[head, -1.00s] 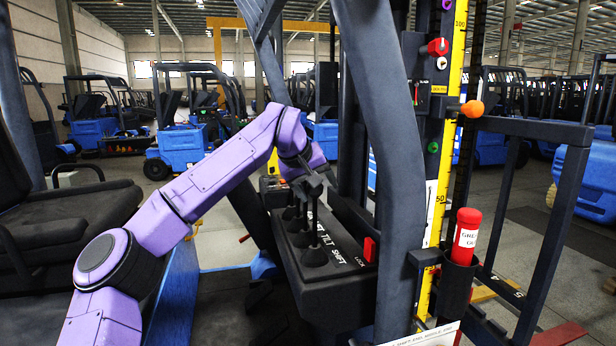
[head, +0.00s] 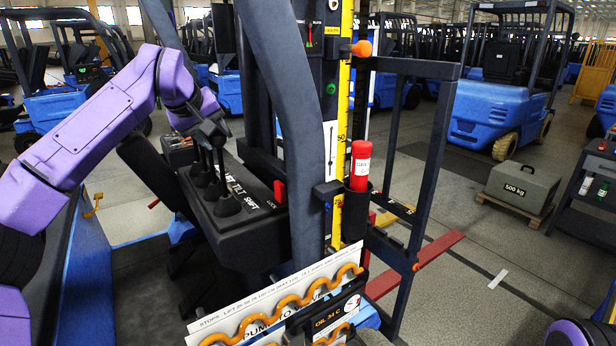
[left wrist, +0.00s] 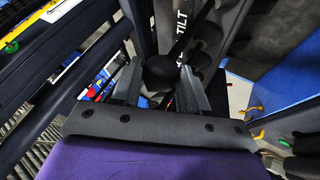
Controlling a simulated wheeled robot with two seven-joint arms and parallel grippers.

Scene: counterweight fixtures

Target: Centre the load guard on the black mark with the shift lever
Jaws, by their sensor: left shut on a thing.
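The shift lever (head: 226,190) is a black stick with a flared rubber boot, nearest in a row of levers on a dark console marked TILT and SHIFT. My left gripper (head: 211,128) is at its top; in the left wrist view its fingers (left wrist: 160,88) are shut around a round black knob (left wrist: 161,72). The load guard (head: 432,150) appears to be the dark upright frame right of the mast. My right gripper is out of view.
A thick dark post (head: 285,130) stands right of the console. A red cylinder (head: 360,165) sits in a holder by the yellow scale (head: 341,110). A white board with an orange wavy hose (head: 270,325) is below.

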